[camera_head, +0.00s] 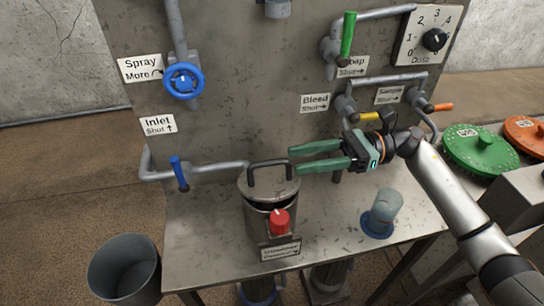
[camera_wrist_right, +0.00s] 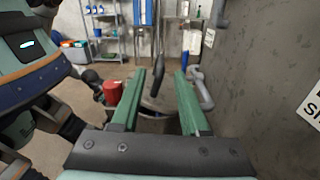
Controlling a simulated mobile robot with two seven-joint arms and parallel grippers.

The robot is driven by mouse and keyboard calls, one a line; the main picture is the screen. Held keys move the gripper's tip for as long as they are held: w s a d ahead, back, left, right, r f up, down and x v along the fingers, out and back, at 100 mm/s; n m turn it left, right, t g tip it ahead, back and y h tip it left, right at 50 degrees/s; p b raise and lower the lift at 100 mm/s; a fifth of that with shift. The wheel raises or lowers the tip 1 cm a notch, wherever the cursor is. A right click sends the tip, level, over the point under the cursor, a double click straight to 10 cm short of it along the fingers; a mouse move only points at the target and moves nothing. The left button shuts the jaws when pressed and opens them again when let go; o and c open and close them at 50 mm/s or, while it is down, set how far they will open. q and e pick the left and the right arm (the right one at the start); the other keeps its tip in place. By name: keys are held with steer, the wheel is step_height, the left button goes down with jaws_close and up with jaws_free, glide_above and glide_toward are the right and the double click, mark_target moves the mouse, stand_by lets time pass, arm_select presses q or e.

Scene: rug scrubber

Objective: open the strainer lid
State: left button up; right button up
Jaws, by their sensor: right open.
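The strainer (camera_head: 258,222) is a grey metal pot at the front middle of the metal bench. Its round lid (camera_head: 270,183) has a dark bar handle (camera_head: 268,163) standing on top. A dark gap shows under the lid's front edge. A red knob (camera_head: 280,222) is at the pot's front, and it also shows in the right wrist view (camera_wrist_right: 112,92). My right gripper (camera_head: 292,158) is open and empty, its green fingers pointing left, just right of the handle. In the right wrist view the handle (camera_wrist_right: 158,68) appears between the fingertips. My left gripper is not in view.
The upright panel behind carries pipes, a blue spray wheel (camera_head: 184,79), a blue inlet lever (camera_head: 179,173) and a green lever (camera_head: 348,35). A clear cup with a blue base (camera_head: 382,214) stands right of the strainer. A bin (camera_head: 124,268) is at lower left.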

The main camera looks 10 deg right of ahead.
mark_target(273, 162)
steer(key=a, duration=0.6)
steer(key=shift+a+p, duration=0.2)
steer(key=shift+p, duration=0.15)
jaws_close()
steer(key=shift+w, duration=0.1)
stand_by(1.0)
